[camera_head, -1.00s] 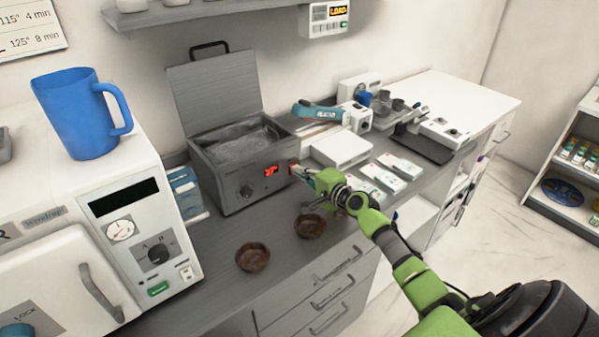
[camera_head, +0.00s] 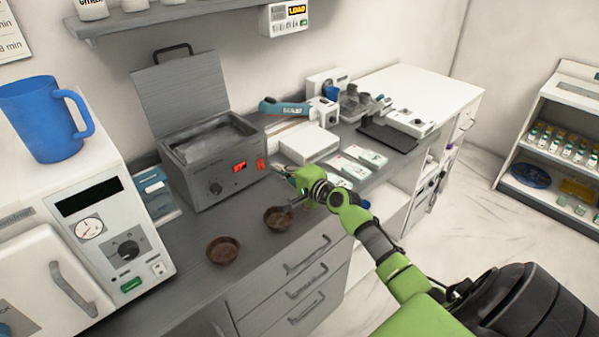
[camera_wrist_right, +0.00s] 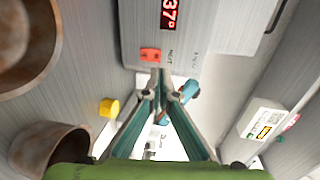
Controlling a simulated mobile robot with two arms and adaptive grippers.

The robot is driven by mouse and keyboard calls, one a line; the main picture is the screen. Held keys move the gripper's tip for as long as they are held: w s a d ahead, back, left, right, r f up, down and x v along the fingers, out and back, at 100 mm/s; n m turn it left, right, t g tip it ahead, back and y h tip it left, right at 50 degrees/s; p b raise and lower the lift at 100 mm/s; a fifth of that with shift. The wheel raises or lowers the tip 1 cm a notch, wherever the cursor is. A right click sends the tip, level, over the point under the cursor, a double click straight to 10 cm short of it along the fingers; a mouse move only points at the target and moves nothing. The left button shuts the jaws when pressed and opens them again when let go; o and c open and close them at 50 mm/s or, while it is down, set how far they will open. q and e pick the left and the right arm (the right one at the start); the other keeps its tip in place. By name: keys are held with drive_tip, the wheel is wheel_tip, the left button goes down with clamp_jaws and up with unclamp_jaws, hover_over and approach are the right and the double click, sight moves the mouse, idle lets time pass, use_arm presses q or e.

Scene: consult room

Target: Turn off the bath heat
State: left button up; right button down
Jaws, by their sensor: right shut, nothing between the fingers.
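The bath (camera_head: 205,183) is a grey metal box with its lid (camera_head: 185,95) raised. Its front has a dark knob (camera_head: 215,188) and a lit red display (camera_head: 239,167). The display reads 37° in the right wrist view (camera_wrist_right: 169,13). A red-orange switch (camera_head: 260,165) sits at the right end of the front. It also shows in the right wrist view (camera_wrist_right: 150,55), beside lettering that looks like HEAT. My right gripper (camera_head: 281,171) is shut and empty, its fingertips (camera_wrist_right: 161,82) just off the switch, with a small gap. My left gripper is out of view.
Two brown bowls (camera_head: 222,250) (camera_head: 278,218) stand on the counter before the bath, close to my right gripper. White boxes (camera_head: 310,143) lie right of the bath. A white oven-like unit (camera_head: 60,270) with a blue mug (camera_head: 42,120) stands at left.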

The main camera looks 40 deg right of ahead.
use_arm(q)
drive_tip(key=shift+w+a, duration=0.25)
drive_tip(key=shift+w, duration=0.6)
use_arm(e)
drive_tip(key=s+r, duration=0.3)
drive_tip(key=s, duration=0.3)
drive_tip(key=shift+s, duration=0.15)
drive_tip(key=shift+d, duration=0.1)
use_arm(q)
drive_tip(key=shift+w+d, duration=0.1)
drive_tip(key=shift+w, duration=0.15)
use_arm(e)
drive_tip(key=shift+f, duration=0.1)
